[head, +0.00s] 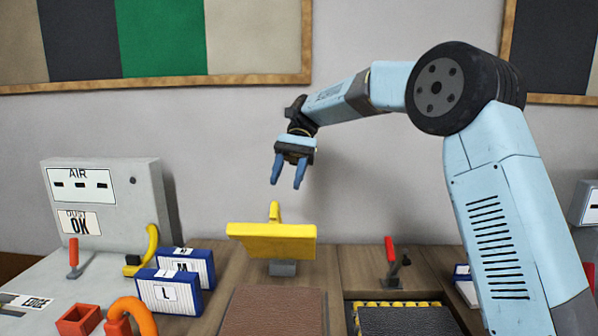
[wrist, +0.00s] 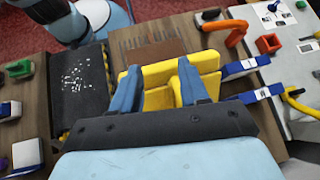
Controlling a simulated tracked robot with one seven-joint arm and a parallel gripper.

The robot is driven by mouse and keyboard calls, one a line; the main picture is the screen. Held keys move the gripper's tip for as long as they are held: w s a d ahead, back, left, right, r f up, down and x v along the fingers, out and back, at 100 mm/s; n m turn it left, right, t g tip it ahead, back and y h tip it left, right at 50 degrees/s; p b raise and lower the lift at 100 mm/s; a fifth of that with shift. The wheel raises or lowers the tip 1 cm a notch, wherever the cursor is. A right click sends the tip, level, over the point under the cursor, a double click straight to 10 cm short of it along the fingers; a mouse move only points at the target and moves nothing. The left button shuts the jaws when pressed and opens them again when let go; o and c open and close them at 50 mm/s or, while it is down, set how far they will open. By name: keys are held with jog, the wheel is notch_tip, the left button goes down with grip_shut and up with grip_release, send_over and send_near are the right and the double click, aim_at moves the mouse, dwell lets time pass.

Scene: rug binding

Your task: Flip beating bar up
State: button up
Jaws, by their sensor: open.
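The yellow beating bar (head: 272,240) stands at the back of the wooden bench, above a grey block, with a small yellow upright handle (head: 274,212) on top. In the wrist view the yellow bar (wrist: 205,65) lies beyond and between the fingers. My gripper (head: 287,184) is open and empty, pointing down above the bar and its handle, with a visible gap in the head view. In the wrist view my gripper's blue fingers (wrist: 157,85) overlap the bar in the picture. Whether they touch it cannot be told from that view alone.
A brown mat (head: 272,310) lies in front of the bar. A red-handled clamp (head: 391,258) stands to the right by a dark mat (head: 405,320). Blue-white boxes (head: 170,290), an orange hook (head: 133,315), a red box (head: 79,320) and a grey AIR cabinet (head: 110,205) are left.

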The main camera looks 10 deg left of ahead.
jog(key=s+d+r, duration=0.3)
jog(key=s+d, duration=0.1)
jog(key=s, duration=0.2)
jog(key=shift+r, duration=0.1)
jog(key=shift+c, duration=0.3)
